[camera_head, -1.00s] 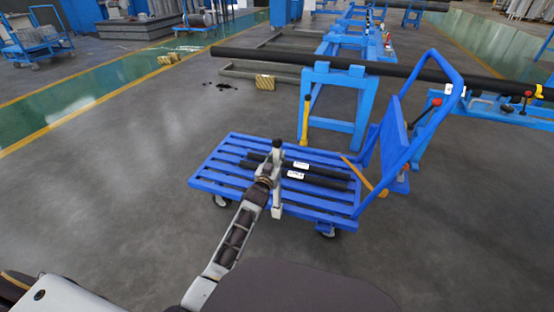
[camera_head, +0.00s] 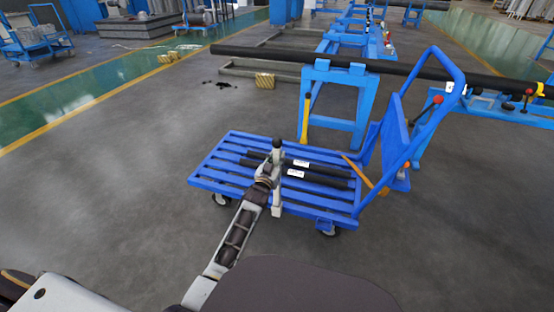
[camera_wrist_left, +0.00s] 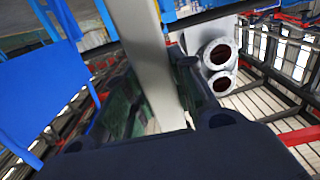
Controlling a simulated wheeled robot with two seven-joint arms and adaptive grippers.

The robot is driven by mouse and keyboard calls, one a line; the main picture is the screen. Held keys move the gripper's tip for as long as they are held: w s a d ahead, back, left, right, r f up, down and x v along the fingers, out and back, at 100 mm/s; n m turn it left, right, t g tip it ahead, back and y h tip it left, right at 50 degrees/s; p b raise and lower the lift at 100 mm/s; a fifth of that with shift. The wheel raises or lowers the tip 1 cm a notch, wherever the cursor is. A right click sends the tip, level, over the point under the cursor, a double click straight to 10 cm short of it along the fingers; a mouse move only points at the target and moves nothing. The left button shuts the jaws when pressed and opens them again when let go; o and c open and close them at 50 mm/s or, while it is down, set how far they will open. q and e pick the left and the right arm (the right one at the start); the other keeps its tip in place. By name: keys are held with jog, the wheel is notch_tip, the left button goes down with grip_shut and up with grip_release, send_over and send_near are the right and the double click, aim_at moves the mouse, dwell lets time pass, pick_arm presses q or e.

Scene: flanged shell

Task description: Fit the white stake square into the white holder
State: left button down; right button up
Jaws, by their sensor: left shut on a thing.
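The white stake square is a pale, straight square bar (camera_wrist_left: 150,62) running between the dark fingers of my left gripper (camera_wrist_left: 160,95) in the left wrist view. The left gripper is shut on it. In the head view my left gripper (camera_head: 270,168) is above the blue cart, seen small, and a pale upright piece (camera_head: 277,198) shows just below it, seemingly the stake. I cannot pick out the white holder for certain. My right gripper is not in view.
A blue slatted cart (camera_head: 215,168) with a raised handle carries dark bars (camera_head: 318,176) with white labels. Behind it a long black pipe (camera_head: 270,57) rests on blue stands (camera_head: 335,100). A pale part with two round openings (camera_wrist_left: 218,55) shows in the wrist view.

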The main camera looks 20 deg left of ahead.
pick_arm(q)
notch_tip(320, 180, down, 6)
jog(key=b, duration=0.4)
jog(key=shift+f, duration=0.2)
dwell(3.8)
jog(key=c, duration=1.2)
grip_release()
jog(key=shift+o, duration=0.5)
jog(key=s, duration=1.2)
jog(key=shift+a, duration=0.2)
